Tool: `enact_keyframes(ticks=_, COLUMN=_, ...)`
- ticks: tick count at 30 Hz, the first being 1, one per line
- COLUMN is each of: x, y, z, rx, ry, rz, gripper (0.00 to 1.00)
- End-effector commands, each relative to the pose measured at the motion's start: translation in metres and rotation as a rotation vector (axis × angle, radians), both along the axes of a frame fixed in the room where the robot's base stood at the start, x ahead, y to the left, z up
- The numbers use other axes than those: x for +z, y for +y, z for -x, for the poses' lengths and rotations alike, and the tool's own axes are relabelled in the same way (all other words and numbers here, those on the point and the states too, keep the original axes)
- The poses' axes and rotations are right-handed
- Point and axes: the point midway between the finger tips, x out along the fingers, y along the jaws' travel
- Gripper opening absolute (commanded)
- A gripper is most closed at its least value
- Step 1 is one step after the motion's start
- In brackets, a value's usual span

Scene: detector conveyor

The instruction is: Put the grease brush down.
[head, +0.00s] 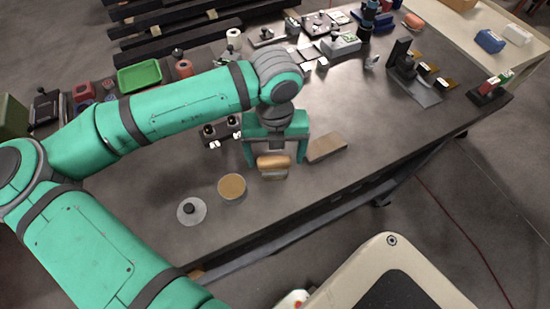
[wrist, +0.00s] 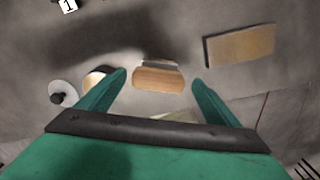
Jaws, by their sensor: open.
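The grease brush (head: 272,162), a short block with a rounded wooden top and a pale lower part, is at the table's front half. My gripper (head: 275,157) is open, with one green finger on each side of the brush. In the wrist view the brush (wrist: 158,78) shows between the fingertips (wrist: 160,77), with a gap on both sides. It seems to rest on the dark table (head: 330,190), but its underside is hidden.
A round tin with a tan top (head: 232,186) and a disc with a black knob (head: 191,211) lie to the left. A flat tan-grey block (head: 326,148) lies close on the right. Small fittings (head: 221,131) stand behind. The table's front edge is near.

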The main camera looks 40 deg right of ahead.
Motion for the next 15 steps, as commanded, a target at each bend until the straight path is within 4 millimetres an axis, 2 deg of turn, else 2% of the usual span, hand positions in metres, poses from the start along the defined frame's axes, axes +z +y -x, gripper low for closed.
enact_keyframes(ticks=9, x=0.064, y=0.0, z=0.0, rx=0.001, ry=-0.002, rz=0.003, gripper=0.85)
enact_keyframes(ticks=15, x=0.091, y=0.001, z=0.0, rx=0.002, ry=0.001, rz=0.001, gripper=0.85)
